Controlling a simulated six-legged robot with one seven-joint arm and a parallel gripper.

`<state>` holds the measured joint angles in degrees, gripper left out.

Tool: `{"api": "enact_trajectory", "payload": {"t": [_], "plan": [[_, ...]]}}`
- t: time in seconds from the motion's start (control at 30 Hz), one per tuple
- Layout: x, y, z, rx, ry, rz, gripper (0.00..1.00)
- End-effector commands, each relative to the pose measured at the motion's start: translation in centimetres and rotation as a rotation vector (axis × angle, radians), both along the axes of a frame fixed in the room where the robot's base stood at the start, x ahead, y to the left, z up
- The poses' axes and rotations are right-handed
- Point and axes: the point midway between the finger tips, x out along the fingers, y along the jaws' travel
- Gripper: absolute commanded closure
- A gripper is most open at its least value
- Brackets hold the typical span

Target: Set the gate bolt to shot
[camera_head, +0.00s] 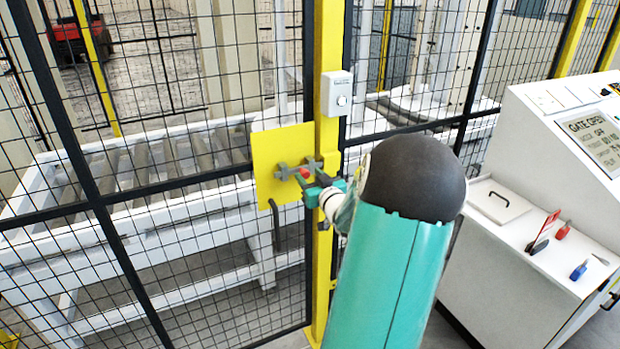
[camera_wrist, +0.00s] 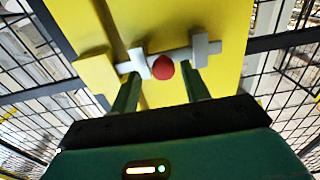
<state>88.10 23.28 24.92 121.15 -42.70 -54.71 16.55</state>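The gate bolt (camera_wrist: 184,55) is a grey rod with a red knob (camera_wrist: 163,68), carried in grey brackets on a yellow plate (camera_wrist: 205,20). In the head view the plate (camera_head: 272,150) is on the mesh gate, just left of the yellow post (camera_head: 327,60), and the red knob (camera_head: 304,173) shows in front of it. In the wrist view one rod end lies near a yellow block (camera_wrist: 95,72); I cannot tell whether it enters it. My gripper (camera_wrist: 162,76) is open, its fingers on either side of the knob with visible gaps. The head view shows my gripper (camera_head: 312,180) at the bolt.
A white console (camera_head: 540,150) stands to the right; its screen (camera_head: 597,135) seems to read "GATE OPEN". Small red and blue tools lie on its shelf. A grey button box (camera_head: 337,93) is on the post above the plate. A white roller conveyor (camera_head: 150,240) is behind the mesh.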

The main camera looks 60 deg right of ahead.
Motion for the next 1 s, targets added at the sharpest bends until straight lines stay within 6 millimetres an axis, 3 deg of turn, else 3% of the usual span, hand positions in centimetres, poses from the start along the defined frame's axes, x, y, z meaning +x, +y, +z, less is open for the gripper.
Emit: {"api": "enact_trajectory", "payload": {"t": [0.27,0.7,1.0], "plan": [[-1.1,0.7,0.0,-0.002,0.002,0.0,0.54],[-8.9,5.3,0.0,-0.001,0.002,-0.002,0.54],[-11.7,7.1,0.0,-0.001,0.001,0.0,0.54]]}}
